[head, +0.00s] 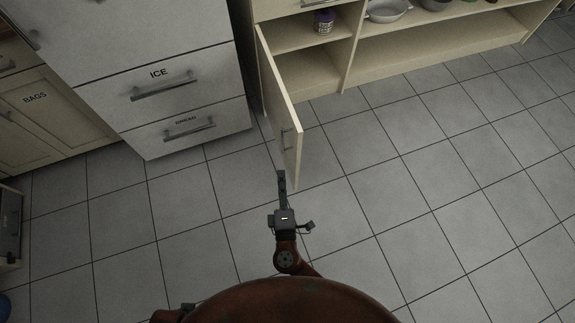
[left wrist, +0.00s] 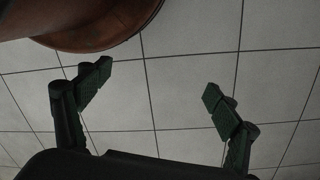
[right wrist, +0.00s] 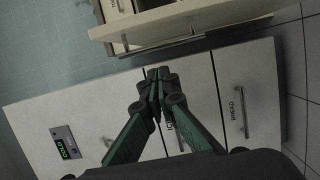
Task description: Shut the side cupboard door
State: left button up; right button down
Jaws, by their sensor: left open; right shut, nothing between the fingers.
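The side cupboard door (head: 277,95) is a cream panel with a bar handle (head: 285,138). It stands open in the head view, swung out from the cabinet's left end. My right gripper (head: 282,178) is shut and empty, just left of the door's near free end; I cannot tell if they touch. In the right wrist view its closed fingertips (right wrist: 156,75) show below what looks like the door (right wrist: 205,18). My left gripper (left wrist: 158,83) is open and empty above the tiled floor in the left wrist view.
A white drawer unit (head: 165,85) labelled ICE stands left of the door. A purple-labelled jar (head: 323,21) sits on the shelf inside the open cupboard, with metal bowls (head: 388,11) on the shelf to the right. The tiled floor (head: 430,180) to the right is clear.

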pick_arm(q)
jog(key=w+d+f+t+h+b, duration=0.1)
jog(key=w+d+f+t+b, duration=0.1)
jog(key=w+d+f+b, duration=0.1)
notch_tip(320, 180, down, 3)
jog(key=shift+w+d+r, duration=0.2)
jog(key=shift+w+d, duration=0.25)
jog(key=shift+w, duration=0.6)
pick_arm(e)
jog(key=w+d, duration=0.3)
jog(key=w, duration=0.7)
jog(key=shift+d, duration=0.35)
jog(key=shift+d, duration=0.1)
